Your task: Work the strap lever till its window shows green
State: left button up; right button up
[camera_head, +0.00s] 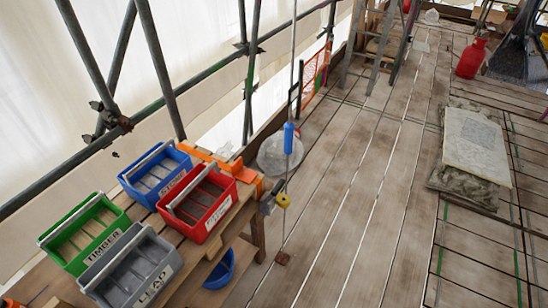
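No strap lever can be picked out with certainty. A blue cylindrical grip (289,138) is on that line higher up. Orange pieces (213,160) lie behind the red crate; I cannot tell whether they are strap. No window, green or otherwise, can be made out. Neither of my grippers is in view.
Blue (157,172), red (198,202), green (84,233) and grey (130,268) crates stand on the bench. A clear bucket (272,158) stands behind its end. Scaffold poles line the left. A slab (475,143) and red cylinder (472,58) are at right. The middle planks are clear.

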aim_at(273, 193)
jog(key=u, duration=0.05)
jog(key=k, duration=0.5)
jog(key=z, duration=1)
jog(key=i, duration=0.7)
jog(key=z, duration=0.05)
